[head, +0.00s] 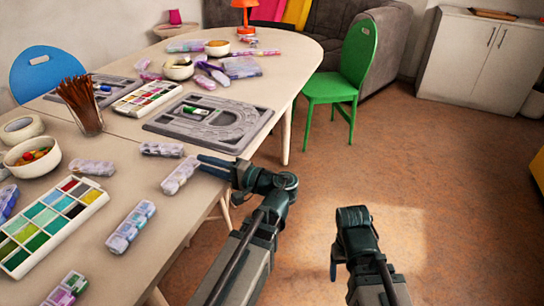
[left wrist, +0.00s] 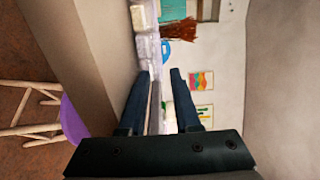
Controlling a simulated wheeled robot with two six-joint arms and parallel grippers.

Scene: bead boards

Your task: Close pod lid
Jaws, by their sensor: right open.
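Several small pale purple bead pods lie on the near table. One pod (head: 180,177) lies at the table's right edge, just left of my left gripper's fingertips. Another pod (head: 163,149) lies behind it, and a longer pod (head: 131,227) lies nearer. I cannot tell which lids are raised. My left gripper (head: 204,165) has its two fingers apart and points left at the edge pod; touching cannot be told. In the left wrist view the open fingers (left wrist: 160,90) show with pale pods (left wrist: 145,50) beyond. My right gripper (head: 352,218) is open over the floor, away from the table.
A grey bead board (head: 258,128) lies behind the pods. A paint tray (head: 85,188), a cup of brown sticks (head: 90,122) and a bead bowl (head: 50,166) crowd the left side. A green chair (head: 355,65) stands right of the table. The floor at right is clear.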

